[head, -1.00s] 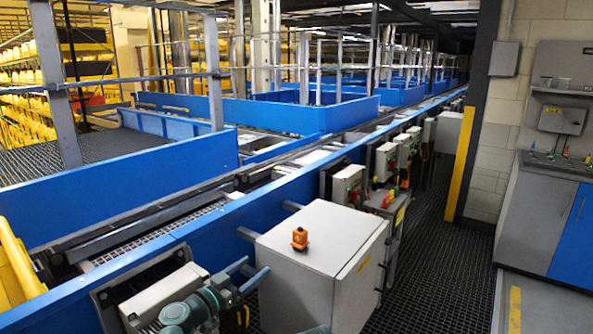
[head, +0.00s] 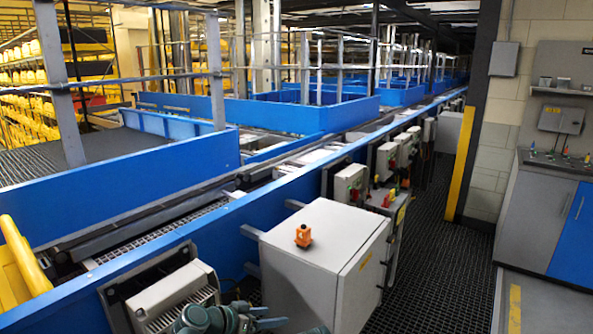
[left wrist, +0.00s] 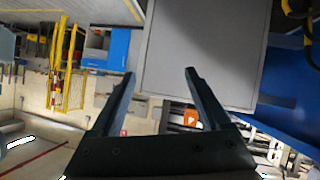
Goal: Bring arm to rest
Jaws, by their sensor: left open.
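My left gripper (head: 270,317) shows at the bottom edge of the head view, just in front of the grey cabinet. Its two dark fingers are apart with nothing between them. In the left wrist view the open fingers (left wrist: 160,76) reach toward a grey cabinet face (left wrist: 195,45), and the gap between them is empty. Part of my left arm (head: 205,320) is cut off by the bottom edge of the head view. My right gripper is not in view.
A grey cabinet (head: 320,285) with an orange device (head: 303,236) on top stands close by. A blue conveyor side (head: 225,236) runs behind it. A yellow tray (head: 22,275) is at far left. The dark grated aisle (head: 440,260) to the right is clear.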

